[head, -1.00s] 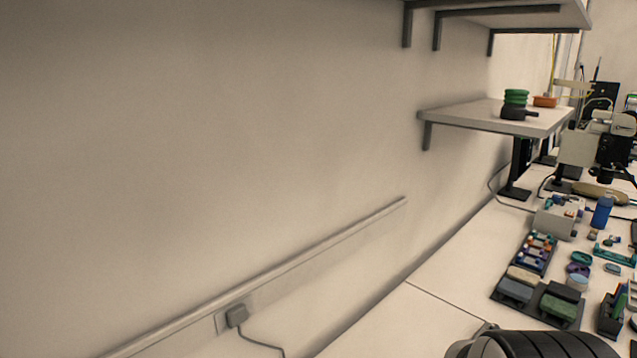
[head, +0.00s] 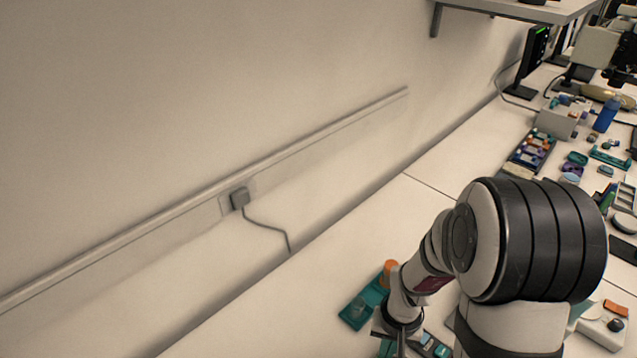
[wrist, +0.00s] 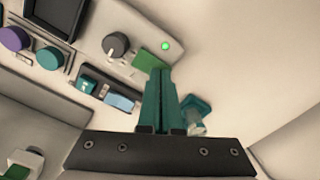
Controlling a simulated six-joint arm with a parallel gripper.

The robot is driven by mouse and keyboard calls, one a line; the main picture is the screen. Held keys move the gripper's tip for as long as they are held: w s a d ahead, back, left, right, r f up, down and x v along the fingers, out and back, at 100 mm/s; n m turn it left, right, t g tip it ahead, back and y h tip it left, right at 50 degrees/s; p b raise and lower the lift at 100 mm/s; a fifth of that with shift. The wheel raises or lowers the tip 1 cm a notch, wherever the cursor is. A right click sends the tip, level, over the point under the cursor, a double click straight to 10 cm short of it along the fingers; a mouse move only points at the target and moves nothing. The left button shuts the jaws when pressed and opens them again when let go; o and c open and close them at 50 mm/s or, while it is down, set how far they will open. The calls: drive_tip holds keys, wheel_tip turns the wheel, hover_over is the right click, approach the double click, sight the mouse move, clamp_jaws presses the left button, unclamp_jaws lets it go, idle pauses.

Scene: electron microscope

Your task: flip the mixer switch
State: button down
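I cannot tell which of these is the mixer switch. My gripper (wrist: 160,72) has its two teal fingers together with nothing seen between them. The tips overlap the panel's edge in the picture, beside the green patch; contact cannot be told. In the head view, the wrist (head: 400,318) is low, and the fingers are not clearly seen.
A teal holder (head: 361,308) with an orange top stands left of my wrist in the head view. A white device (head: 607,328) is at the lower right. Racks (head: 531,152) and a blue bottle (head: 606,115) stand farther back.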

wheel_tip(320, 180, up, 7)
idle(0.7)
drive_tip(key=s+a+r+m+y, duration=0.1)
drive_tip(key=s+a+r, duration=0.2)
drive_tip(key=s+r, duration=0.2)
drive_tip(key=s+a+r+m, duration=0.1)
drive_tip(key=s+a+r, duration=0.2)
drive_tip(key=s, duration=0.8)
wheel_tip(320, 180, up, 3)
drive_tip(key=shift+a+f+m+y, duration=0.15)
drive_tip(key=shift+a+m+y, duration=0.15)
drive_tip(key=shift+y, duration=0.1)
